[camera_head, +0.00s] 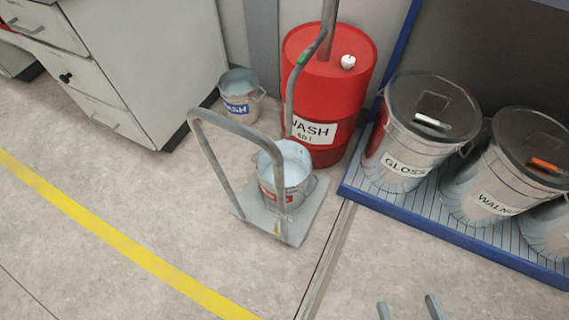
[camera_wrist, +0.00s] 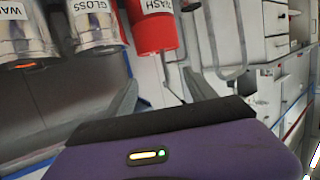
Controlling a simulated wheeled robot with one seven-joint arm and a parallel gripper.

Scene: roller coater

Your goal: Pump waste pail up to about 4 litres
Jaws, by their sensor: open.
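A metal pail (camera_head: 287,168) with a red label, too small to read, stands upright on a grey platform trolley (camera_head: 306,215) with a tall bent handle. Its inside looks pale; I cannot tell the liquid level. A red drum (camera_head: 335,82) labelled WASH stands just behind it, with a grey pipe (camera_head: 300,72) rising from its top and a curved tube hanging down its front side. The drum also shows upside down in the wrist view (camera_wrist: 153,30). My gripper (camera_head: 409,307) is open and empty at the bottom edge, well in front of the trolley; its fingers also show in the wrist view (camera_wrist: 160,95).
Another pail (camera_head: 241,108) with a blue WASH label stands on the floor beside a white drawer cabinet (camera_head: 130,60). Lidded metal bins labelled GLOSS (camera_head: 398,165) and WALN (camera_head: 497,205) stand on a blue-edged rack (camera_head: 440,226) at right. The floor left of the trolley is clear.

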